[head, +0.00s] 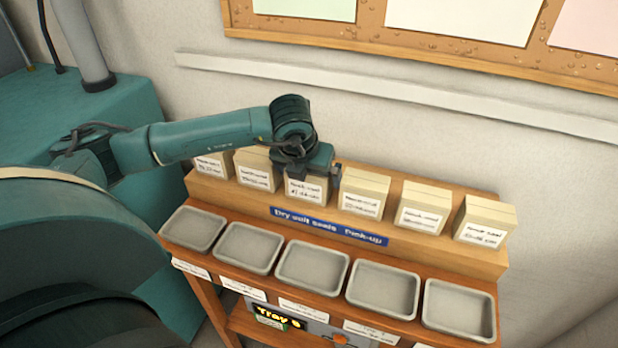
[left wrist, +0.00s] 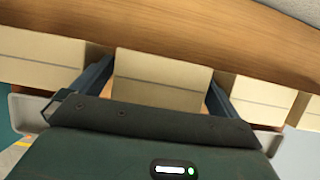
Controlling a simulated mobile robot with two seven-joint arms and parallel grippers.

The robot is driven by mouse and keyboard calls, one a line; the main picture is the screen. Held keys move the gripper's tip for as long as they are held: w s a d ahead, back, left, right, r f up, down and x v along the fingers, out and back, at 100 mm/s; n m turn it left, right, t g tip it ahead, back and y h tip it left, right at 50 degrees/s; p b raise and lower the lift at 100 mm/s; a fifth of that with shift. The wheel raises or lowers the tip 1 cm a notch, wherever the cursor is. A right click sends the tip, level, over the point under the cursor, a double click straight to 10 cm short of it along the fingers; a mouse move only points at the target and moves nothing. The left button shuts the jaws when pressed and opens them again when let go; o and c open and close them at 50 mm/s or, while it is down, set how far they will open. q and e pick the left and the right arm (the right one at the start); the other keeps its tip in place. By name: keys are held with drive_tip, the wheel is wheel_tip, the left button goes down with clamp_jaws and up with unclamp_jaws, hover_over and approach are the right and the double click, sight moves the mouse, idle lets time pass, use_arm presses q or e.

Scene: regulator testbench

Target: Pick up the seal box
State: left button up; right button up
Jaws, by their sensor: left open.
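Several cream seal boxes with white front labels stand in a row on a wooden shelf (head: 480,254). My left gripper (head: 308,178) is over the third seal box from the left (head: 305,190) in the head view. In the left wrist view, that seal box (left wrist: 160,80) sits between the two fingers of my open left gripper (left wrist: 158,92), one finger at each side. Whether the fingers touch it cannot be told. Neighbouring boxes stand close on the left (left wrist: 40,58) and right (left wrist: 258,98). My right gripper is not in view.
A blue sign (head: 328,226) marks the shelf front. Below it, several empty grey trays (head: 312,268) stand in a row on the wooden bench. A wall ledge (head: 400,92) and a cork board (head: 370,22) are behind. A teal cabinet (head: 125,110) is at the left.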

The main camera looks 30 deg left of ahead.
use_arm(q)
drive_tip(key=shift+x, duration=1.2)
drive_tip(key=c, duration=0.9)
drive_tip(key=shift+w+r, duration=0.1)
